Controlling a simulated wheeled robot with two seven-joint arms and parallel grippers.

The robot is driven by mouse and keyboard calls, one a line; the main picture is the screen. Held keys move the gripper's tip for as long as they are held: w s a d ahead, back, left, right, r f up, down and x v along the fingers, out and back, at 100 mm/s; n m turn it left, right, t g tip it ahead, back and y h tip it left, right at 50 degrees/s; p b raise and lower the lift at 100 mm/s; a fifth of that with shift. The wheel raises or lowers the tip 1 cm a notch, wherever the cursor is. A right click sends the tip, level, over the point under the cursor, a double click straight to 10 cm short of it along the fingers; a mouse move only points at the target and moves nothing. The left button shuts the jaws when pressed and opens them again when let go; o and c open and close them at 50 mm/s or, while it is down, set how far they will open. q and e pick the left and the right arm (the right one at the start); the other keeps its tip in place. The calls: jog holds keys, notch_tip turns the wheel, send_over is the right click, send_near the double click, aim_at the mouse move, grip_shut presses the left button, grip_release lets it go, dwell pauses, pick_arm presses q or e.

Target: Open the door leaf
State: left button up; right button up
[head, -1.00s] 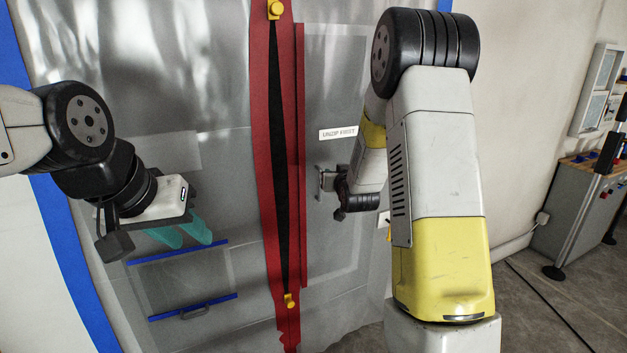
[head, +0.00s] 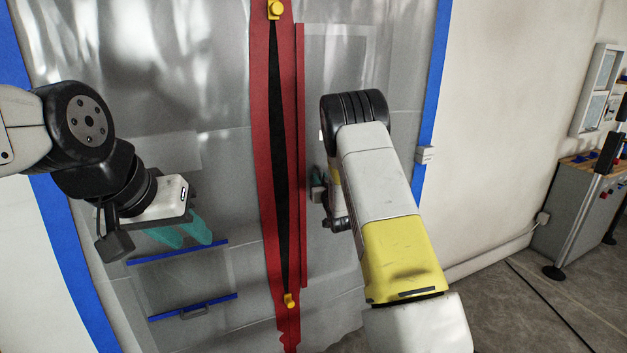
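The door leaf (head: 330,75) is a translucent grey plastic sheet to the right of a red zipper strip (head: 263,150). The zipper shows a narrow dark slit between a yellow slider (head: 275,9) at the top and another yellow slider (head: 290,300) near the bottom. My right gripper (head: 317,185) is at the leaf, just right of the red edge. My own arm hides most of it, so its fingers and any contact are unclear.
Blue tape frames the plastic wall, with a right strip (head: 430,100). A blue-edged panel (head: 185,280) with a small handle is low on the left sheet. A grey cabinet (head: 572,220) stands far right. The floor (head: 530,310) at lower right is mostly clear.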

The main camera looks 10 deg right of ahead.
jog(key=shift+w, duration=0.25)
jog(key=shift+c, duration=0.4)
grip_shut()
dwell(0.9)
